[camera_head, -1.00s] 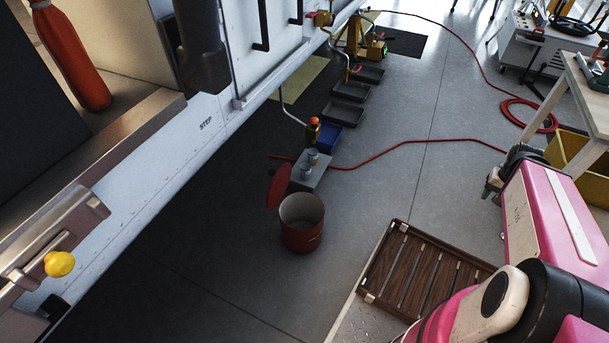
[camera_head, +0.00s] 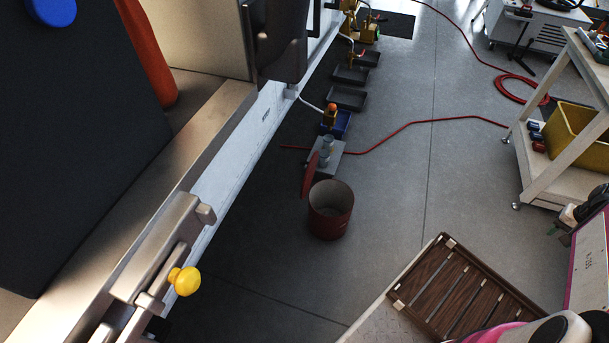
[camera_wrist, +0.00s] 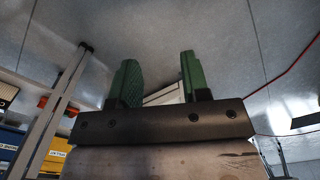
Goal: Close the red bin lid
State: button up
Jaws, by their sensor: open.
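The red bin (camera_head: 330,222) stands upright on the grey floor in the middle of the head view. Its round red lid (camera_head: 309,176) is up, tilted on the far left side of the rim, and the bin's mouth is open. In the wrist view my gripper (camera_wrist: 157,75) is open, with two green fingers apart and nothing between them. The bin does not show in the wrist view. In the head view my arm is at the lower right, apart from the bin, and my gripper is not seen there.
A grey block with small cylinders (camera_head: 325,157) stands just behind the bin. A red hose (camera_head: 410,125) crosses the floor. A wooden slatted tray (camera_head: 468,290) is at the lower right. Floor right of the bin is clear.

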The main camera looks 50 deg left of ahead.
aim_at(307, 178)
jog(key=k+j+u, duration=0.8)
jog(key=j+u, duration=0.7)
jog(key=k+u, duration=0.15)
jog(key=u, duration=0.15)
jog(key=k+j+u, duration=0.15)
jog(key=u, duration=0.15)
